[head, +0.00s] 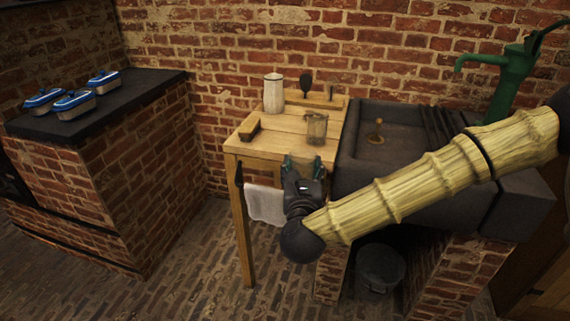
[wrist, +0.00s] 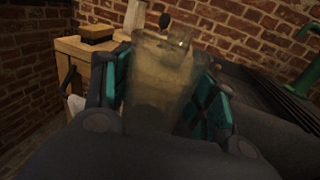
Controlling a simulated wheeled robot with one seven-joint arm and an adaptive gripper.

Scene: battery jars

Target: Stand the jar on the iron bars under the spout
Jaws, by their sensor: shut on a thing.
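My gripper (head: 304,160) is shut on a clear, brownish glass jar (wrist: 158,85), which fills the gap between the teal-lined fingers in the wrist view. In the head view the gripper is at the front right edge of the wooden table, and the held jar is hard to make out. Another glass jar (head: 317,128) stands upright on the table beyond the gripper. The green pump (head: 509,85) has its spout (head: 466,60) at the upper right. Dark iron bars (head: 437,124) lie across the right part of the stone sink (head: 352,135), below and left of the spout.
The wooden table (head: 285,140) also bears a white crock (head: 273,95), a brush (head: 250,129) and a dark paddle (head: 305,84). A cloth (head: 266,204) hangs at its front. A bucket (head: 380,270) stands under the sink. Blue-lidded dishes (head: 75,102) sit at left.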

